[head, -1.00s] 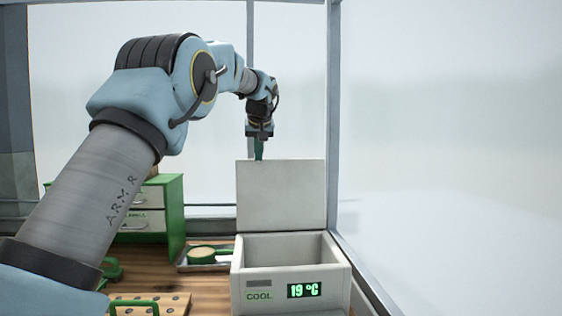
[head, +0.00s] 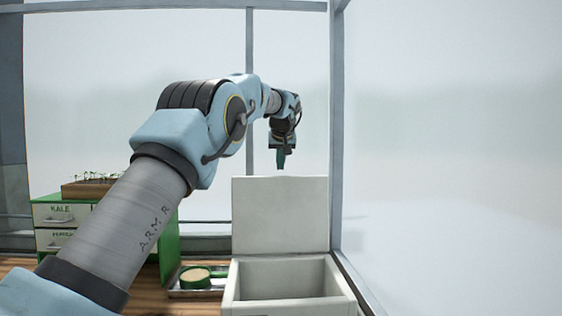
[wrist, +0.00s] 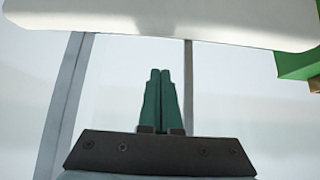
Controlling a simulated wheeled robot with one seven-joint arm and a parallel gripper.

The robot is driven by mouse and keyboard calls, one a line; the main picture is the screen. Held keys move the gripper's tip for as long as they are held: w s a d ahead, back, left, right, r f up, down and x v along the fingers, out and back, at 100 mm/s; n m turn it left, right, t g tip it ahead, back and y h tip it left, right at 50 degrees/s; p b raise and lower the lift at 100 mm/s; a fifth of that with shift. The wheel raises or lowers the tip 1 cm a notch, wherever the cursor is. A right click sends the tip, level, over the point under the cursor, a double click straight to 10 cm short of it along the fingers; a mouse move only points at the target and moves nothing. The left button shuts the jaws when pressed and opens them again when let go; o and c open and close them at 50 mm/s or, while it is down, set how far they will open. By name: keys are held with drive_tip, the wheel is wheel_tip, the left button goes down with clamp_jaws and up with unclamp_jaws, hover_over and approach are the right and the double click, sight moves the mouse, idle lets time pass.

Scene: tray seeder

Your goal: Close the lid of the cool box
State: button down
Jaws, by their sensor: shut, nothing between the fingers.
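The white cool box (head: 290,306) stands at the lower middle of the head view, open and with its inside showing. Its lid (head: 280,214) stands upright at the box's back edge. My gripper (head: 281,165) points down just above the lid's top edge, near its middle, and its green fingers are shut and empty. I cannot tell whether the fingers are in front of the lid or behind it. In the wrist view the closed fingers (wrist: 161,88) point up the picture towards a pale panel (wrist: 180,18), which looks like the lid.
A green drawer cabinet (head: 165,240) with a seedling tray (head: 90,187) on top stands to the left. A metal tray (head: 190,292) with a green-rimmed round scoop (head: 195,277) lies left of the box. A window post (head: 337,130) rises to the right.

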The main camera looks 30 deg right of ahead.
sight(281, 179)
drive_tip(key=p+x, duration=0.3)
drive_tip(key=x, duration=0.4)
drive_tip(key=shift+s+a, duration=0.3)
drive_tip(key=shift+s, duration=0.3)
drive_tip(key=shift+s+a, duration=0.3)
drive_tip(key=shift+s, duration=0.35)
drive_tip(key=shift+s+a, duration=0.3)
drive_tip(key=shift+s, duration=0.3)
drive_tip(key=shift+s+f+b, duration=0.1)
drive_tip(key=shift+b, duration=0.35)
